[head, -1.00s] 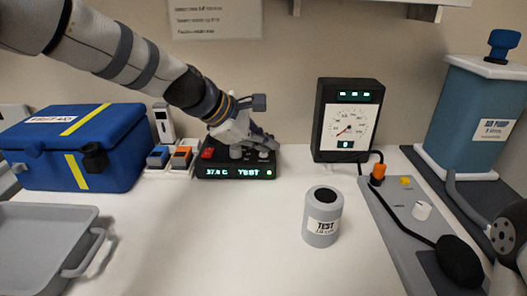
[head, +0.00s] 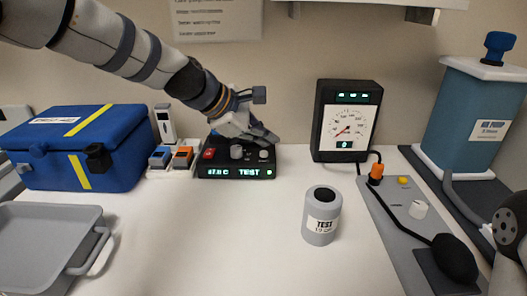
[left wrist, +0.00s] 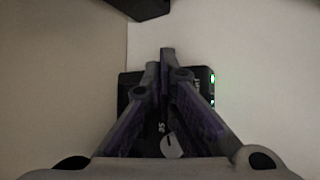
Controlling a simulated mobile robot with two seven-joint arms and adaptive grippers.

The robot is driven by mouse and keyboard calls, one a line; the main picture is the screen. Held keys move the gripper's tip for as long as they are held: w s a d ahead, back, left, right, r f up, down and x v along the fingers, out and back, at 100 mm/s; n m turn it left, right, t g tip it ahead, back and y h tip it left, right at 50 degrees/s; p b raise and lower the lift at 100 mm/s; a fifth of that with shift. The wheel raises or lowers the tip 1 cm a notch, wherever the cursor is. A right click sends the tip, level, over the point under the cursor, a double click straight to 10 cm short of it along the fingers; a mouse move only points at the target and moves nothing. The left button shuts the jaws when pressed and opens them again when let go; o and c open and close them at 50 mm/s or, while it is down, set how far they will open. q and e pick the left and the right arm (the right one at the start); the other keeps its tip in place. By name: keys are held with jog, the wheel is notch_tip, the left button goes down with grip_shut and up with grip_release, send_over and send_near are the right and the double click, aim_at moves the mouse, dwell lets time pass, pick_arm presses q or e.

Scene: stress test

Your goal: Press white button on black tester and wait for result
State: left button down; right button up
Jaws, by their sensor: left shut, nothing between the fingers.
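The black tester (head: 237,172) sits on the white counter against the back wall. Its lit front reads a temperature and "TEST", with a green light at the right end. On its top are a red button (head: 209,154), a grey knob (head: 236,152) and a small whitish button (head: 264,154). My left gripper (head: 272,138) is shut and empty, its fingertips just above and behind the whitish button, apparently apart from it. In the left wrist view the closed fingers hide much of the tester (left wrist: 128,82); a pale round knob (left wrist: 172,146) shows below them.
A grey canister (head: 322,215) stands in front, a grey tray (head: 45,240) at front left. The middle counter is clear.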

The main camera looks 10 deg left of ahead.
aim_at(265, 154)
pick_arm(q)
jog(key=shift+r+p, duration=0.6)
jog(key=shift+r, duration=1.95)
pick_arm(e)
jog(key=shift+w+r+t, duration=0.4)
jog(key=shift+w+r, duration=0.35)
pick_arm(q)
jog(key=shift+f, duration=0.1)
